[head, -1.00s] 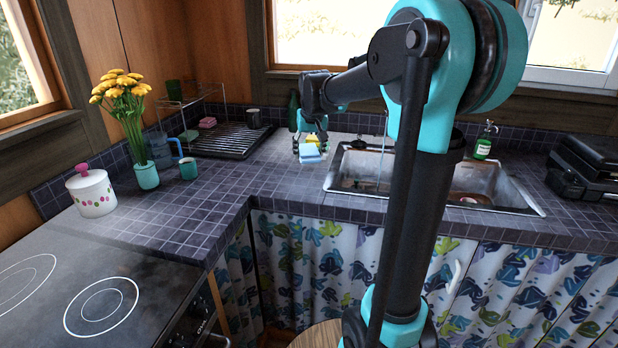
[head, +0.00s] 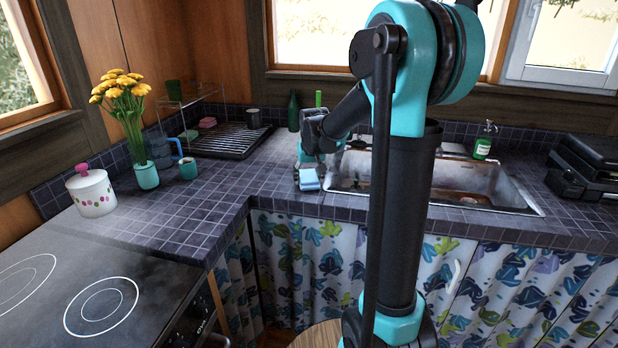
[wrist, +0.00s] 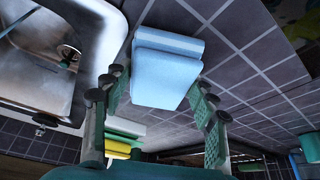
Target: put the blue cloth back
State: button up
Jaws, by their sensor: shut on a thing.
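The blue cloth (head: 309,181) is a folded light-blue pad near the counter's front edge, left of the sink. My gripper (head: 308,163) points down over it and is shut on it. In the wrist view the cloth (wrist: 167,72) sits between the two green-padded fingers of my gripper (wrist: 158,88). I cannot tell whether the cloth's underside touches the tiles.
The sink (head: 450,180) lies right of the cloth. A yellow and green sponge-like stack (wrist: 120,145) is by my left finger in the wrist view. A drying rack (head: 228,142) and green bottle (head: 293,112) stand farther back. Tiles left of the cloth are clear.

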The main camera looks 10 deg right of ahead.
jog(key=shift+f, duration=0.1)
jog(key=o, duration=1.1)
jog(key=v, duration=1.2)
jog(key=s+f, duration=0.3)
jog(key=s+d+f, duration=0.1)
jog(key=s+f, duration=0.2)
jog(key=s+d+f, duration=0.1)
jog(key=s+f, duration=0.2)
jog(key=s, duration=0.1)
jog(key=shift+d, duration=0.2)
jog(key=s+f, duration=0.4)
jog(key=s, duration=0.1)
jog(key=s+d+f, duration=0.1)
jog(key=s+f, duration=0.3)
jog(key=s, duration=0.1)
jog(key=s+f, duration=0.4)
jog(key=s, duration=0.2)
jog(key=shift+d+f, duration=0.15)
jog(key=shift+d, duration=0.15)
